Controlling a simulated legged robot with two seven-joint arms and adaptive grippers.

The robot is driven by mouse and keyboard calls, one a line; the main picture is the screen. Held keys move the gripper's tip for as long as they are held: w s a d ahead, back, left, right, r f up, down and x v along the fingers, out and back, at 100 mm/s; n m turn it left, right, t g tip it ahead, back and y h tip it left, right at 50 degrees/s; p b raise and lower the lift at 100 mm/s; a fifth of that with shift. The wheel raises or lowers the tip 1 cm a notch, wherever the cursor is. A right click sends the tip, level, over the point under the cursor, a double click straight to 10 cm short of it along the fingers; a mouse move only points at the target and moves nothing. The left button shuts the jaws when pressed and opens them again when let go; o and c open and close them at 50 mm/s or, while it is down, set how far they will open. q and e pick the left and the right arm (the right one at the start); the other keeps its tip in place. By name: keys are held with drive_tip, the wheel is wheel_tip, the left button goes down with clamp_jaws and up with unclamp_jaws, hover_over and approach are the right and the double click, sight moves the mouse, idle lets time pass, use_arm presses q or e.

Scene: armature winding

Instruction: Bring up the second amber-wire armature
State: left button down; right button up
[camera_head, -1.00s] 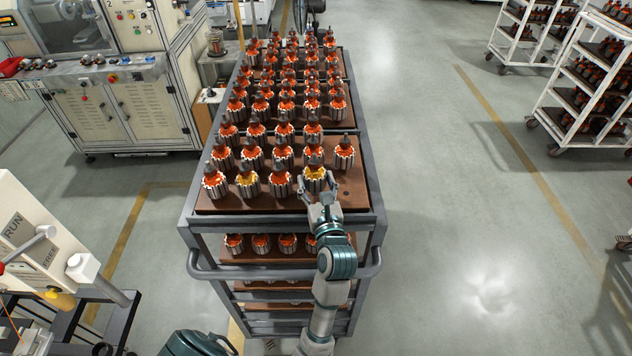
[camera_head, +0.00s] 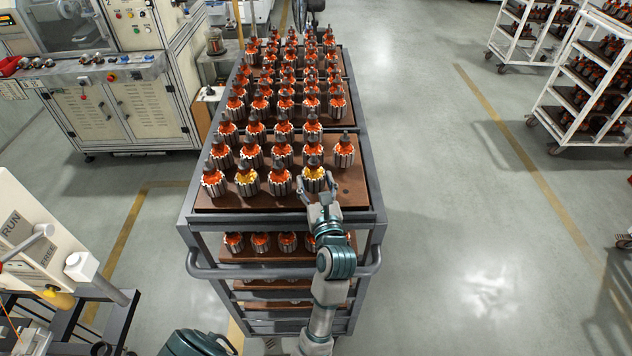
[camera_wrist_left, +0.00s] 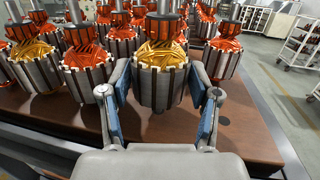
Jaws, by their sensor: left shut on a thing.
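The amber-wire armature (camera_head: 313,180) is at the right end of the occupied front row on the cart's top board. It is upright, with a ribbed steel core and yellow winding. My left gripper (camera_head: 319,195) reaches it from the front. In the left wrist view the fingers (camera_wrist_left: 160,115) stand on either side of this armature (camera_wrist_left: 158,75), shut on its lower core. A short length of lower shaft shows beneath the core; I cannot tell how far it is off the board. Another amber-wire armature (camera_head: 247,182) stands farther left in the same row. My right gripper is not in view.
Orange-wire armatures (camera_head: 279,183) stand close on the left and behind. An empty hole (camera_wrist_left: 223,121) shows in the brown board (camera_wrist_left: 255,135) to the right. The cart's raised rim and front handle (camera_head: 285,273) lie below my arm.

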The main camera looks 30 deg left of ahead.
use_arm(q)
drive_tip(key=shift+f+b, duration=0.35)
drive_tip(key=shift+f, duration=0.1)
idle(0.7)
drive_tip(key=shift+c, duration=0.9)
unclamp_jaws()
drive_tip(key=shift+f, duration=0.1)
